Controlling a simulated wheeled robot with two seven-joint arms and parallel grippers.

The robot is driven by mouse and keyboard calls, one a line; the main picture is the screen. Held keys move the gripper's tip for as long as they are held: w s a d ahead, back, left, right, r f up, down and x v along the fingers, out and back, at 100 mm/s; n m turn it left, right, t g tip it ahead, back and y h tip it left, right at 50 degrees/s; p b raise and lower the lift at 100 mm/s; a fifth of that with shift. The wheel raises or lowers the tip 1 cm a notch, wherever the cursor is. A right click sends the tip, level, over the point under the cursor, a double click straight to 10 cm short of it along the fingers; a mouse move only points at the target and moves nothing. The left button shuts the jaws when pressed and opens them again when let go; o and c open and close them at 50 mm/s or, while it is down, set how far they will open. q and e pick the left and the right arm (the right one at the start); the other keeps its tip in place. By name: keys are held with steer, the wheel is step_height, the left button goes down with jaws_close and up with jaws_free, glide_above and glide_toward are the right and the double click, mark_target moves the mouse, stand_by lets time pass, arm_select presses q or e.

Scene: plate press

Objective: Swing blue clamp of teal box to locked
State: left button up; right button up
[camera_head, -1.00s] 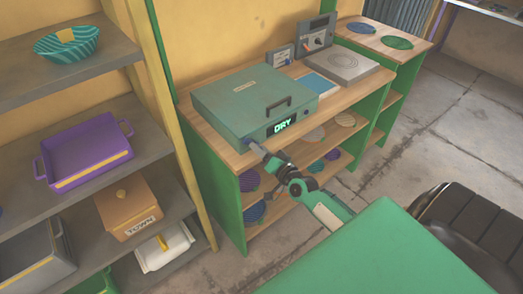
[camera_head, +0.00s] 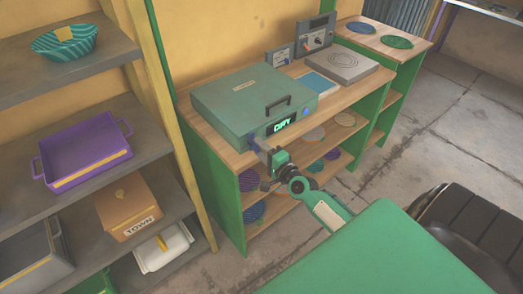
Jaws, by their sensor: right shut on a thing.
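The teal box (camera_head: 235,92) sits on the wooden bench top, its lid down, with a dark handle and a lit "DRY" display on its front. My right gripper (camera_head: 259,145) reaches the left end of the box's front face and is shut on the blue clamp there. The gripper mostly hides this clamp, so its exact angle cannot be told. A small blue part (camera_head: 306,112) shows at the right end of the front face. My left gripper is not in view.
Behind the box stand two grey control units (camera_head: 316,34) and a grey plate with rings (camera_head: 343,66). Shelves with a purple tray (camera_head: 85,158) and a brown box (camera_head: 128,208) stand at the left. Round discs lie on the shelf under the bench.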

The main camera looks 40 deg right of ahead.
steer(key=shift+m, duration=0.3)
steer(key=o, duration=1)
steer(key=shift+f, duration=0.15)
steer(key=shift+s, duration=0.1)
